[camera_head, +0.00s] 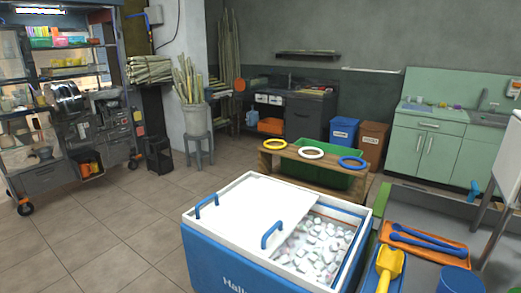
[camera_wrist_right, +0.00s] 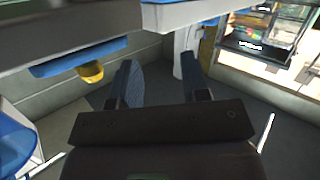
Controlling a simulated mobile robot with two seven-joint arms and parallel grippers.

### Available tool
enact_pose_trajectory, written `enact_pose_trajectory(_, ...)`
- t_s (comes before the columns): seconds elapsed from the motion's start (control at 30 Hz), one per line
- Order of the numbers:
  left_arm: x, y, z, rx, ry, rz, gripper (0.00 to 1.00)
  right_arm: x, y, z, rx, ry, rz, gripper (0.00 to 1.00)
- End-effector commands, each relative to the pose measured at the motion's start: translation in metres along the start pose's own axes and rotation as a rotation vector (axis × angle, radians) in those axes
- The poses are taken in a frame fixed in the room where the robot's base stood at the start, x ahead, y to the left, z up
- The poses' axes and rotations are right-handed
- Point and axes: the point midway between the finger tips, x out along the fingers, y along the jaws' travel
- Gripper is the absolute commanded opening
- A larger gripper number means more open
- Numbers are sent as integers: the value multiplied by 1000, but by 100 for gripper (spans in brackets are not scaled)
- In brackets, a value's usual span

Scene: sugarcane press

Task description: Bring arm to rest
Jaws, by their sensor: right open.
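My right gripper (camera_wrist_right: 158,68) shows in the right wrist view. Its two dark blue-grey fingers stand apart with nothing between them. The floor lies beyond the fingers, and the underside of a grey surface (camera_wrist_right: 70,35) spans the upper left of that view. Neither gripper nor arm shows in the head view, and my left gripper is in neither view.
A blue cooler (camera_head: 215,262) with ice stands in front, its white lid partly slid open. Right of it, a counter holds a yellow scoop (camera_head: 388,265) and an orange tray (camera_head: 425,243). A wooden bench (camera_head: 290,170) with three rings stands behind.

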Motion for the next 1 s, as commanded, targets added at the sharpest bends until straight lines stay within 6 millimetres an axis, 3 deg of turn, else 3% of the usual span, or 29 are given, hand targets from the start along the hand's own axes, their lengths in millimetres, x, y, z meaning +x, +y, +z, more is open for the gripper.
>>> enact_pose_trajectory(0.4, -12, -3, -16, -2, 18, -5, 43, -133, 11, 115, 104, -291, 114, 42)
enact_pose_trajectory(0.53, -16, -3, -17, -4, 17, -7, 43, -165, 6, 138, 124, -359, 126, 42)
enact_pose_trajectory(0.7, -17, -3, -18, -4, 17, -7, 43, -183, 4, 150, 131, -398, 132, 42)
enact_pose_trajectory(1.0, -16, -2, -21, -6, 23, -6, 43, -184, 4, 151, 131, -401, 132, 42)
